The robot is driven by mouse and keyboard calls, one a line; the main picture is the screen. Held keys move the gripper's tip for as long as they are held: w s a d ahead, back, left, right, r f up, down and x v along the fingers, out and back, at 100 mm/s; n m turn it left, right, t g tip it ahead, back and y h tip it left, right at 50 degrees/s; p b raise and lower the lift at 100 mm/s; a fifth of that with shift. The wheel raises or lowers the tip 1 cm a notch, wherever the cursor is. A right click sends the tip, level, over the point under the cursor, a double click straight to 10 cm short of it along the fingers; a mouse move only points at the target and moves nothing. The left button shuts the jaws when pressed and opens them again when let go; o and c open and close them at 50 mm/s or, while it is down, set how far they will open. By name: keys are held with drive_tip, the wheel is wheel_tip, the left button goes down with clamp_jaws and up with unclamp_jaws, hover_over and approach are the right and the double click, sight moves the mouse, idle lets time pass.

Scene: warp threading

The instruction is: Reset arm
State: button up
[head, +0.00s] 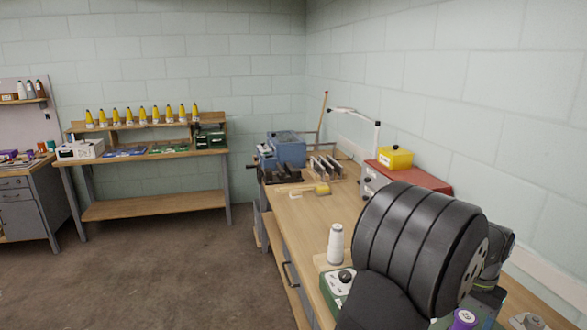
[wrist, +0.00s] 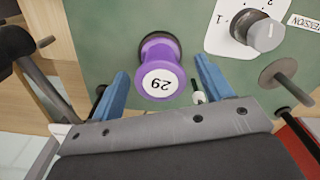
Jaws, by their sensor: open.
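In the wrist view my gripper (wrist: 160,88) is open, with its two blue fingers spread apart. A purple spool (wrist: 163,50) with a white label that reads 29 upside down stands on a green panel, just beyond and between the fingertips. I cannot tell whether the fingers touch it; nothing appears clamped. My gripper is hidden in the head view.
The green panel (wrist: 110,25) carries a dial (wrist: 265,34) and a metal post (wrist: 278,72). Yellow cones line a far shelf (head: 100,128). The bench's middle is fairly clear.

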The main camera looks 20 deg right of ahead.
drive_tip(key=shift+f, duration=0.6)
wheel_tip(320, 180, up, 9)
drive_tip(key=shift+f, duration=0.1)
drive_tip(key=shift+n, duration=0.3)
drive_tip(key=shift+w+a+f, duration=0.1)
drive_tip(key=shift+w+a, duration=0.3)
drive_tip(key=shift+w, duration=0.25)
drive_tip(key=shift+w+a+f, duration=0.15)
drive_tip(key=shift+w+a, duration=0.25)
drive_tip(key=shift+w, duration=0.3)
drive_tip(key=shift+w+a+f, duration=0.1)
drive_tip(key=shift+w+a, duration=0.3)
drive_tip(key=shift+w, duration=0.25)
